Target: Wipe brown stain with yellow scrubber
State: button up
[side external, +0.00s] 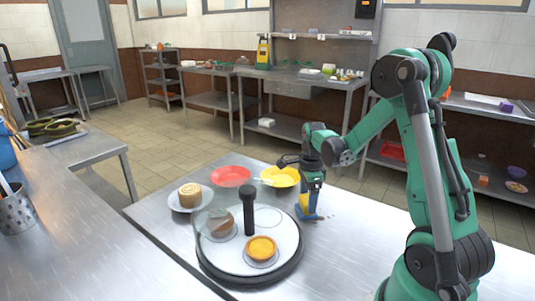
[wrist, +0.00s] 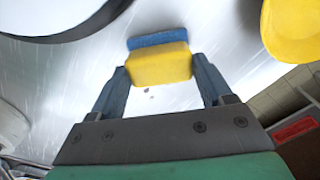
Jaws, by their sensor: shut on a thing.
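The yellow scrubber (side external: 304,203) has a blue layer. In the side view it is upright at the steel table, with its blue side low. My gripper (side external: 313,190) is shut on it from above. In the wrist view the scrubber (wrist: 160,66) sits between the two blue fingertips of my gripper (wrist: 160,75), with its blue layer (wrist: 158,40) at the far side. I cannot tell if the scrubber touches the table or hides more of the stain.
A round black-rimmed board (side external: 213,272) with a black post (side external: 249,210), a tart (side external: 262,247) and a brown food piece stands left of the scrubber. A yellow plate (side external: 280,176), a red plate (side external: 231,176) and a rolled cake (side external: 190,195) lie behind. The table right of the scrubber is clear.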

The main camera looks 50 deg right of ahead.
aim_at(318, 216)
jog(key=shift+s, duration=3.5)
jog(key=shift+s+r, duration=0.1)
jog(key=shift+s, duration=0.3)
jog(key=shift+a, duration=0.35)
jog(key=shift+w+a, duration=0.1)
jog(key=shift+w, duration=1.35)
jog(key=shift+w+f, duration=0.2)
jog(key=shift+w, duration=0.55)
jog(key=shift+w+r, duration=0.15)
jog(key=shift+w, duration=2.55)
jog(key=shift+s, duration=4.95)
notch_tip(318, 216, up, 8)
